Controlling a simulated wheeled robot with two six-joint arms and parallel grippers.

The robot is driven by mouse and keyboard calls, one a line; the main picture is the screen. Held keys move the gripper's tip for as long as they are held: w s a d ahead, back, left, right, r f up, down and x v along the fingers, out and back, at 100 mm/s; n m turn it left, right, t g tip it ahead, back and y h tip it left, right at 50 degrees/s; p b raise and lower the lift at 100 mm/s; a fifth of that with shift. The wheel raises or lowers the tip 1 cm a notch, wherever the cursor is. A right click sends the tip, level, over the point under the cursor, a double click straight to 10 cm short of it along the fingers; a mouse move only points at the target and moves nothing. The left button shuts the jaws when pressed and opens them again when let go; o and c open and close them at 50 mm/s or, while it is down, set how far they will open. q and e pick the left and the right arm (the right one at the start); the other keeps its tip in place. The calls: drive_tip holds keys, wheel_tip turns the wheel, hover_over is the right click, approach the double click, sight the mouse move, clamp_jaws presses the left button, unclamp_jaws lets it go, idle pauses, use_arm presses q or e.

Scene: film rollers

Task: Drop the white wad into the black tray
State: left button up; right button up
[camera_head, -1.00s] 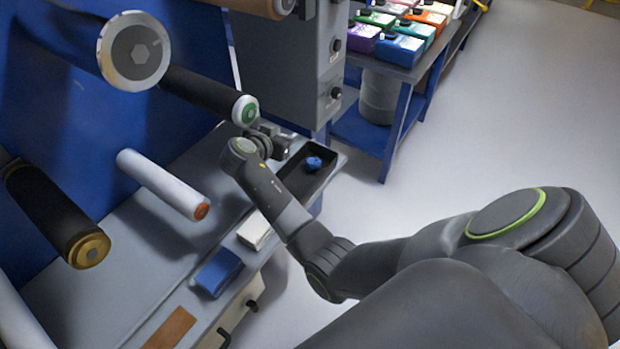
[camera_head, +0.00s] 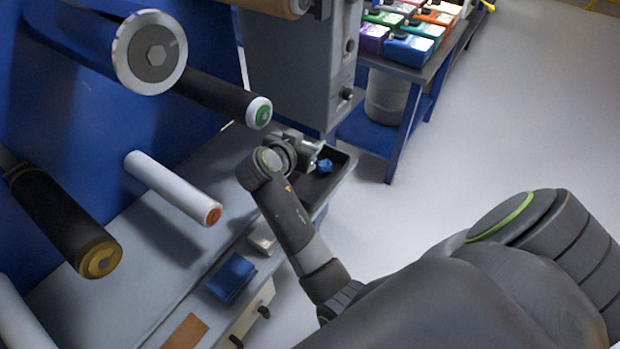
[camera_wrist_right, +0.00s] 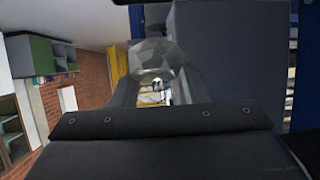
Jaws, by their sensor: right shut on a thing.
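The black tray (camera_head: 318,188) sits at the far right end of the grey bench in the head view, partly hidden by my right arm. A blue wad (camera_head: 324,166) lies in it. My right gripper (camera_head: 314,151) is over the tray's far left part. In the right wrist view it is shut on a pale, faceted wad (camera_wrist_right: 152,58), the white wad, which looks greyish there. In the head view the wad is hard to make out at the fingertips. I cannot tell its exact height above the tray. My left gripper is not in view.
Rollers, including a white one (camera_head: 172,187) and a black one (camera_head: 215,92), stick out above the bench. A grey machine housing (camera_head: 292,70) stands behind the tray.

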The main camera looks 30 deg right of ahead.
drive_tip(key=shift+s, duration=0.25)
drive_tip(key=shift+s+f+b, duration=0.1)
drive_tip(key=shift+f+b, duration=0.6)
drive_tip(key=shift+f, duration=4.2)
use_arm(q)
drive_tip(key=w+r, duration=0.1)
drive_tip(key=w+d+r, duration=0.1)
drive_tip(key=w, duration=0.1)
